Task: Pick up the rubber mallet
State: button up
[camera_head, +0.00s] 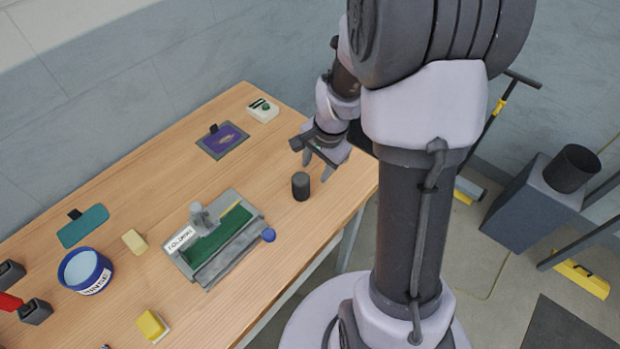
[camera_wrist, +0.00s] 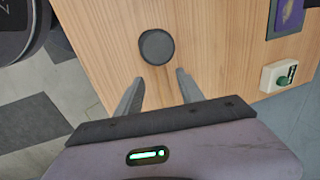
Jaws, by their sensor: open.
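A short dark cylinder (camera_head: 300,187) stands upright on the wooden table near its right edge. It is the likeliest rubber mallet, though no handle shows. In the wrist view its round dark top (camera_wrist: 157,47) lies just beyond the fingertips, roughly centred between them. My gripper (camera_head: 319,166) is open and empty, above the table and just behind and right of the cylinder in the head view. In the wrist view both fingers of the gripper (camera_wrist: 159,77) are spread, and neither visibly touches the cylinder.
A grey press fixture with a green bed (camera_head: 222,235) sits left of the cylinder, with a blue knob (camera_head: 268,235). A purple panel (camera_head: 222,140) and a white button box (camera_head: 262,110) lie at the back. A blue tub (camera_head: 86,271) stands far left. Bare wood surrounds the cylinder.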

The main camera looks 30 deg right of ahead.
aim_at(315, 170)
jog(key=f, duration=0.2)
jog(key=w+f+b, duration=0.1)
jog(key=f, duration=0.1)
jog(key=shift+w+f, duration=0.1)
jog(key=shift+c, duration=0.7)
grip_shut()
